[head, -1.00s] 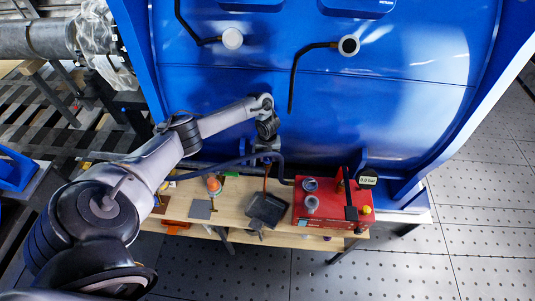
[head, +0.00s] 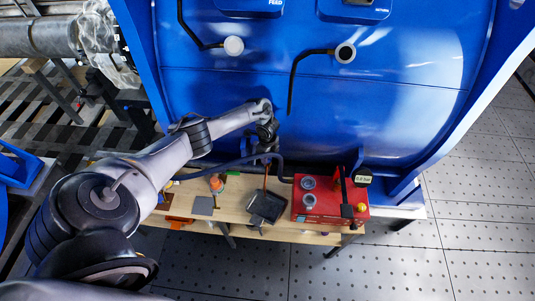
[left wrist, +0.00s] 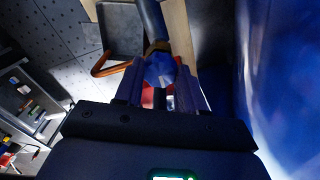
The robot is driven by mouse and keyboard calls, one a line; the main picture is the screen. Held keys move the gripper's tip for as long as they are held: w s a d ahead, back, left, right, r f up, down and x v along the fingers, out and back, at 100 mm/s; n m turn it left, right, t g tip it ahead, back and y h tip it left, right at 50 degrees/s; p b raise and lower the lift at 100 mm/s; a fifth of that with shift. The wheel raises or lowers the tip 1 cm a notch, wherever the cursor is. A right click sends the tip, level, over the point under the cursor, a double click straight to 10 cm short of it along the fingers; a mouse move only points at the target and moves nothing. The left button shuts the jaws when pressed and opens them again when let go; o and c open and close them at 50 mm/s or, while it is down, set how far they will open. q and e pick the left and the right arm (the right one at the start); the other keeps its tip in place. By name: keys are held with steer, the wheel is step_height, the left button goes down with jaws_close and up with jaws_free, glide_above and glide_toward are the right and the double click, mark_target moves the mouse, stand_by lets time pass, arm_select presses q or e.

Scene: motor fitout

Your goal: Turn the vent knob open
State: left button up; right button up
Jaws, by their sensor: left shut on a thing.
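In the left wrist view a blue faceted knob (left wrist: 160,70), which I take to be the vent knob, sits between the two fingers of my left gripper (left wrist: 160,88). The fingers are shut on it from both sides. In the head view my left gripper (head: 268,148) points down at the lower front of the blue vessel (head: 330,110), above the back of the bench. The knob is hidden there by the gripper and wrist. How far the knob is turned cannot be told. My right gripper is in neither view.
A wooden bench (head: 238,210) below holds a dark tray (head: 267,206), a grey plate (head: 203,205), an orange-topped item (head: 216,184) and a red pump unit (head: 325,205) with a small display (head: 363,179). A dark hose (head: 225,165) runs close to the gripper.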

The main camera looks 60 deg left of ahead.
arm_select(q)
steer(key=n+p, duration=0.1)
steer(key=n, duration=0.3)
steer(key=shift+r+p, duration=0.1)
steer(key=shift+p, duration=0.3)
steer(key=shift+n+p, duration=0.4)
steer(key=shift+n, duration=0.6)
steer(key=o, duration=1.1)
steer(key=shift+c, duration=0.2)
step_height(320, 180, up, 11)
steer(key=p, duration=0.1)
steer(key=shift+p, duration=0.35)
